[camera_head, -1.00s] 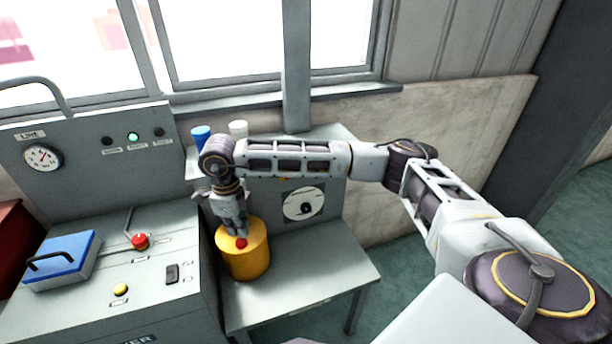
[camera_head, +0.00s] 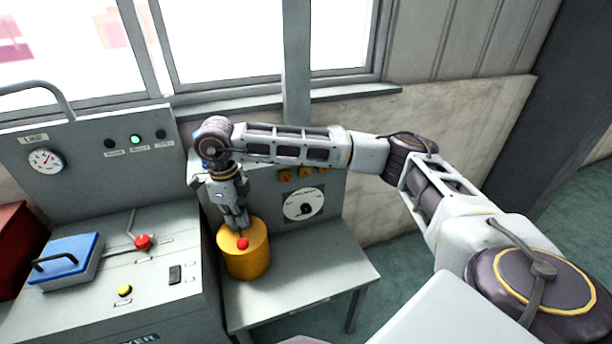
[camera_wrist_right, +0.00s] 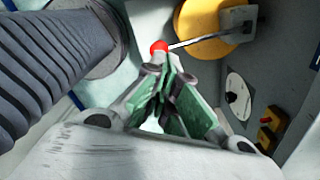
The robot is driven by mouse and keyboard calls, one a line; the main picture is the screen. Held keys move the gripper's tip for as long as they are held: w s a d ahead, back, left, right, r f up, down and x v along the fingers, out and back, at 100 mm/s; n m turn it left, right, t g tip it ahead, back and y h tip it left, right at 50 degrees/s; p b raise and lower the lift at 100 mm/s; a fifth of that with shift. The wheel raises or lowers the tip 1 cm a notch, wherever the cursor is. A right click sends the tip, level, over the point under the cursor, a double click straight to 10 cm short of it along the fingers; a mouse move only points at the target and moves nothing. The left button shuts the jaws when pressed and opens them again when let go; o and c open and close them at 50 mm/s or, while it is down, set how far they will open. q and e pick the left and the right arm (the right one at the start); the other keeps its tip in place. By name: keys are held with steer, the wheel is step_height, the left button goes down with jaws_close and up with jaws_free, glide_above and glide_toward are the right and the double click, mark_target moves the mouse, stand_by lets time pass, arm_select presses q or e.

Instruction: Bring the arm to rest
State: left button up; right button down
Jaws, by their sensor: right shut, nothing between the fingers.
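My right gripper (camera_head: 238,226) is shut and empty, pointing down over the top of a yellow drum (camera_head: 250,263). A red knob (camera_head: 243,243) shows just in front of its fingertips. In the right wrist view, the shut fingers (camera_wrist_right: 160,68) point towards the red knob (camera_wrist_right: 159,46), which sits on the end of a thin grey rod. The rod runs to the yellow drum (camera_wrist_right: 200,28). I cannot tell whether the fingertips touch the knob. My left gripper is not in view.
A grey console (camera_head: 100,210) on the left carries a blue-lidded box (camera_head: 68,258), a red-knobbed lever (camera_head: 143,242) and a yellow button (camera_head: 125,290). A round white dial (camera_head: 304,204) is on the panel behind the drum. The grey table (camera_head: 320,275) is clear on its right.

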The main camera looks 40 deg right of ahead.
steer(key=shift+r, duration=0.45)
stand_by(0.3)
